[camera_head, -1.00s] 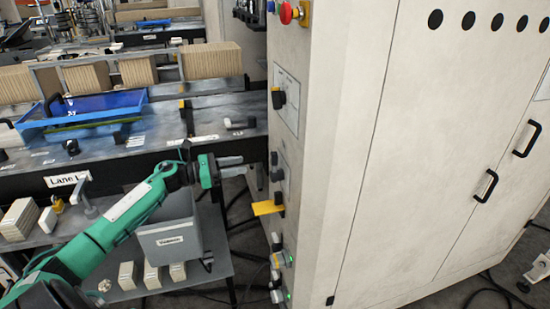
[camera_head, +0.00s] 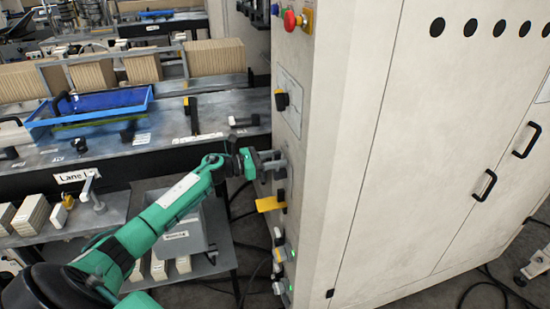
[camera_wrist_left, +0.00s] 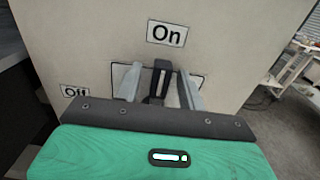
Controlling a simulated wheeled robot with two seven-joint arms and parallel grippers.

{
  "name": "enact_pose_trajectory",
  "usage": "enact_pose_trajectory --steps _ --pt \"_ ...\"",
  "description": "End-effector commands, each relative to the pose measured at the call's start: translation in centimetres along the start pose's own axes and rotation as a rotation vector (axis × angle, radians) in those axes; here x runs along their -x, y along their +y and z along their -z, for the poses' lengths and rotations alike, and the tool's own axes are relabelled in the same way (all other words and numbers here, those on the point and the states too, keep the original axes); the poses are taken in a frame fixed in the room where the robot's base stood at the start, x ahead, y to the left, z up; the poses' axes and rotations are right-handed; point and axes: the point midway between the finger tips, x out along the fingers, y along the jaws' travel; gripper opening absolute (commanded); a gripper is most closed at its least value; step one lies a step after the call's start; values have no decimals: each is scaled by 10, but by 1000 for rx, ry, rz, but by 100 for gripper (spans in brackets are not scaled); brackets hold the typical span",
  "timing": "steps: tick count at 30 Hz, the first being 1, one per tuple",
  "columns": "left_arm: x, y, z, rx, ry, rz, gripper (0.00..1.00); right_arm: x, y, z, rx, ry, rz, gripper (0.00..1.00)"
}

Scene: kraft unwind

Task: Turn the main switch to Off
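In the left wrist view the main switch (camera_wrist_left: 161,78) is a black handle on the pale cabinet side. It points up toward the "On" label (camera_wrist_left: 167,33). The "Off" label (camera_wrist_left: 75,92) is to its left, partly cut off by my gripper. My left gripper (camera_wrist_left: 160,92) is open, with one finger on each side of the handle and visible gaps between. In the head view my left gripper (camera_head: 275,165) is at the cabinet's narrow side and mostly hides the switch. My right gripper is not in view.
Above on the same panel are another black rotary switch (camera_head: 282,100) and a red button (camera_head: 290,20). A yellow tab (camera_head: 270,203) sticks out just below my gripper. A bench with a blue tray (camera_head: 90,105) stands left. Cables lie on the floor.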

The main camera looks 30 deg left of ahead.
Motion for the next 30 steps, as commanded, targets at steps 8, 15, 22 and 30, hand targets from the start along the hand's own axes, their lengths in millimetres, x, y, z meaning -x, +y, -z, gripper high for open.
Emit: enact_pose_trajectory --steps 8,15,22,30 --pt "0 0 0 0 0 0 12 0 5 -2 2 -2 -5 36" --pt "0 0 0 0 0 0 0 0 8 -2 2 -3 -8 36" --pt "1 2 1 33 0 0 0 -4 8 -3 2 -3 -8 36" --pt "1 13 4 183 0 -1 0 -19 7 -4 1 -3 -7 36"
